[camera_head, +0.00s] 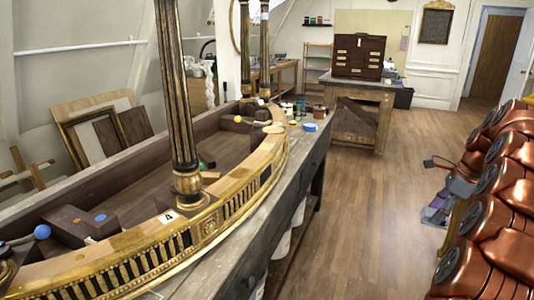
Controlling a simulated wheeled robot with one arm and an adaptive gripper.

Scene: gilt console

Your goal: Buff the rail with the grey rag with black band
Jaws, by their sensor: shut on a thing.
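The rail (209,227) is the curved gilt, fluted front edge of the console, running from the lower left to the middle of the head view. A gilt and black column (178,100) rises from it, and a white tag marked "A" (168,216) sits beside the column foot. My gripper (440,190) is small at the right, well apart from the rail, over the floor. It appears shut on the grey rag (436,213); its black band cannot be told from the dark gripper parts.
A workbench (228,262) runs under the console. Small jars and a blue-lidded pot (310,127) stand at its far end. Inside the frame lie a dark block (80,224) and a blue-ended tool (42,232). A table with a brown chest (358,55) stands behind. The wooden floor between bench and arm is clear.

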